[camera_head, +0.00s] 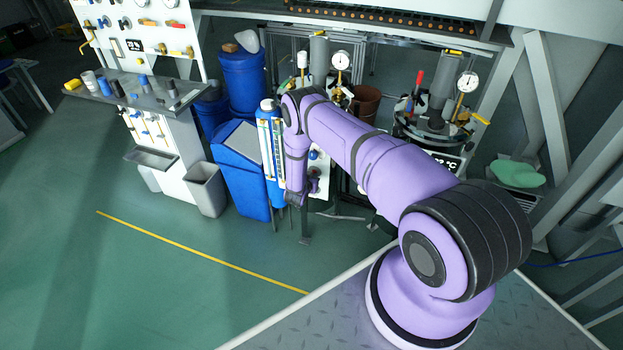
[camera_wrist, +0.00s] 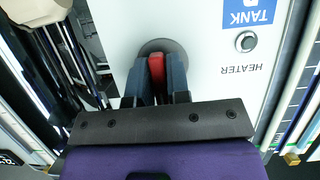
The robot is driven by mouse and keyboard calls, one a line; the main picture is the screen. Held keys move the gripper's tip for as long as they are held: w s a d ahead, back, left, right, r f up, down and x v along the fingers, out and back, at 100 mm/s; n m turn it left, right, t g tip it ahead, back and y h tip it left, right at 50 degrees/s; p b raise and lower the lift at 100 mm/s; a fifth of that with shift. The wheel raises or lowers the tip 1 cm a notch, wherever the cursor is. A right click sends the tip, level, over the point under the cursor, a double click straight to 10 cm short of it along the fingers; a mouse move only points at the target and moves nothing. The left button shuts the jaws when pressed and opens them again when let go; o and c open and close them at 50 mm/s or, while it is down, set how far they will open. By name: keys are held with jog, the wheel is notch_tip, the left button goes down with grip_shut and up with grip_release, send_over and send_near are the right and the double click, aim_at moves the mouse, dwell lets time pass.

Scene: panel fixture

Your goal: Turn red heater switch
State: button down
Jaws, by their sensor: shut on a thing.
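The red heater switch (camera_wrist: 157,70) sits on a round dark base on a pale panel (camera_wrist: 205,40) in the wrist view. My gripper (camera_wrist: 158,76) is at the panel, its two blue-grey fingers on either side of the red switch handle and shut on it. The handle points roughly up and down in the wrist view, between the fingers. The word HEATER appears upside down on the panel, beside a round silver button (camera_wrist: 246,41) and a blue TANK label (camera_wrist: 248,14). In the head view my purple arm reaches to the panel and hides most of it, including the switch.
A blue bin (camera_head: 240,180) and blue barrels (camera_head: 243,80) stand left of the panel. Gauges (camera_head: 341,61), pipes and a vessel (camera_head: 432,125) stand behind and right of my arm. Green floor at the left front is clear.

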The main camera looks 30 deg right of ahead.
jog(key=c, duration=1.2)
grip_release()
jog(key=shift+o, duration=0.2)
jog(key=shift+a, duration=0.1)
jog(key=v, duration=1)
jog(key=shift+s+a, duration=0.2)
jog(key=shift+s, duration=0.05)
jog(key=shift+r, duration=0.1)
